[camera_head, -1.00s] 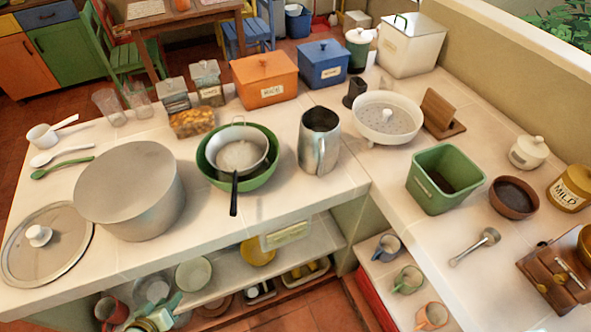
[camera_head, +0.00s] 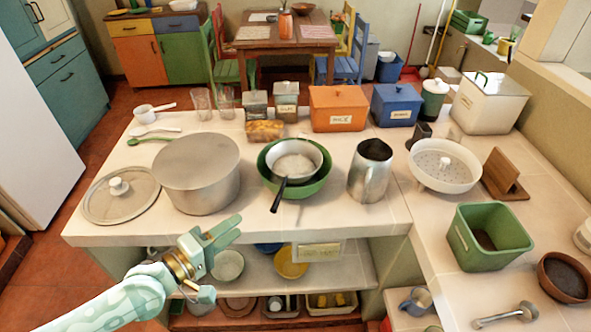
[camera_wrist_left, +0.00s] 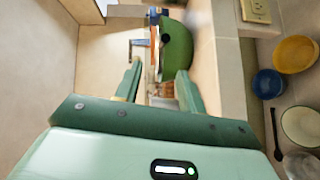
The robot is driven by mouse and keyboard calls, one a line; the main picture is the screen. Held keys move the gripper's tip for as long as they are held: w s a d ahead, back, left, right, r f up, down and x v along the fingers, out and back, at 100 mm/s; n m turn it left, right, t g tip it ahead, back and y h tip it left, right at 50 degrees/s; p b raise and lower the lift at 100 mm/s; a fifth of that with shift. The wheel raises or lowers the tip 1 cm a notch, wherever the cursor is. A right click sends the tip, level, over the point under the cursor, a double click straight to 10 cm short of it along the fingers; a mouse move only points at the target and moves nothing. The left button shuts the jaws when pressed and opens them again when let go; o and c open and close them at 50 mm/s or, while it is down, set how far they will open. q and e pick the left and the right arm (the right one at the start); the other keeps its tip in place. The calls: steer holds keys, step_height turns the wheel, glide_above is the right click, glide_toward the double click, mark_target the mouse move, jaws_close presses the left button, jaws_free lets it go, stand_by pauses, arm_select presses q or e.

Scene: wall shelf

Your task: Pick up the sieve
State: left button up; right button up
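The sieve (camera_head: 295,160) is a round metal bowl with a black handle pointing down toward the counter's front edge. It sits inside a green bowl (camera_head: 322,183) on the counter. My left gripper (camera_head: 234,229) is in front of the counter's front edge, lower left of the sieve and apart from it. In the left wrist view its two fingers (camera_wrist_left: 158,72) are spread with nothing held between them. A green bowl (camera_wrist_left: 177,50) shows beyond them there; the sieve is not clear in that view. My right gripper is not in view.
A large grey pot (camera_head: 197,175) stands left of the green bowl and a metal jug (camera_head: 370,172) stands right of it. A lid (camera_head: 119,196) lies at the left end. Shelves below the counter (camera_head: 330,218) hold bowls, including a yellow one (camera_head: 290,262).

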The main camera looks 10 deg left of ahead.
mark_target(279, 194)
arm_select(q)
steer(key=x, duration=0.7)
steer(key=b+x, duration=0.1)
steer(key=x, duration=0.7)
steer(key=shift+w+f, duration=0.1)
steer(key=shift+f, duration=0.15)
jaws_close()
